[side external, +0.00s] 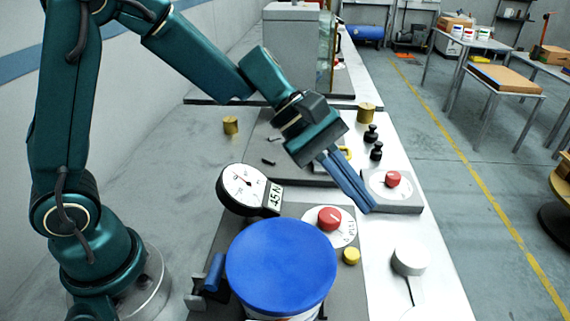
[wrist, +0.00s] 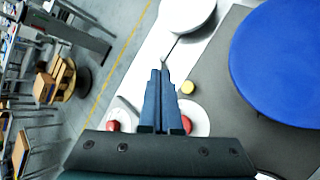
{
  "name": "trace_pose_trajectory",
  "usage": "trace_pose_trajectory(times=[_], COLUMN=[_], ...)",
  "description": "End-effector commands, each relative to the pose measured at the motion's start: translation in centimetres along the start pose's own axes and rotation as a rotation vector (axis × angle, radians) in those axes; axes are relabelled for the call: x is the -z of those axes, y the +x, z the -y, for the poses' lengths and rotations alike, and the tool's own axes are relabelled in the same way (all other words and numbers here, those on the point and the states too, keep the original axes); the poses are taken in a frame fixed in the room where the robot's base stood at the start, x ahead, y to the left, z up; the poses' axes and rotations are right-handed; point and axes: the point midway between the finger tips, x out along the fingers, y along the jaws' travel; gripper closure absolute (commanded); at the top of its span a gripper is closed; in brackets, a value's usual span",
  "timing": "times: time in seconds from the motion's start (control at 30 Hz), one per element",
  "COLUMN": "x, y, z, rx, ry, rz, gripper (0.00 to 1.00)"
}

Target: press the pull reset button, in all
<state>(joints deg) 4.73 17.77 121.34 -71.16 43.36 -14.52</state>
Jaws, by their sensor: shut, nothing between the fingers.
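A red knob (side external: 330,219) sits on a white round label with lettering that seems to read PULL, on the grey base plate beside the blue lid; it also shows in the wrist view (wrist: 187,124), partly behind my fingers. A second red button (side external: 392,178) sits on a separate grey box with a white disc, and shows at the lower left in the wrist view (wrist: 113,126). A small yellow knob (side external: 351,256) stands near the first one. My gripper (side external: 370,208) is shut and empty, with its blue fingers slanting down between the two red ones, apart from the first.
A large blue lid (side external: 281,265) covers the front of the base plate. A dial gauge (side external: 243,187) with a digital readout stands left of the red knob. A pale round-headed tool (side external: 409,262) lies at right. Black weights (side external: 371,134) and a brass cylinder (side external: 366,113) stand behind.

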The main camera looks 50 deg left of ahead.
Motion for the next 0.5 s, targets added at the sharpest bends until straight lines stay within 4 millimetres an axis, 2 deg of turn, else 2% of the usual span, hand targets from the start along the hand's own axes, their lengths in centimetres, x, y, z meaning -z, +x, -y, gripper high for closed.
trace_pose_trajectory(times=[0.5], x=[3.3], y=[4.6], z=[3.5], rx=[0.006], ry=[-0.003], rz=[0.0], gripper=[1.0])
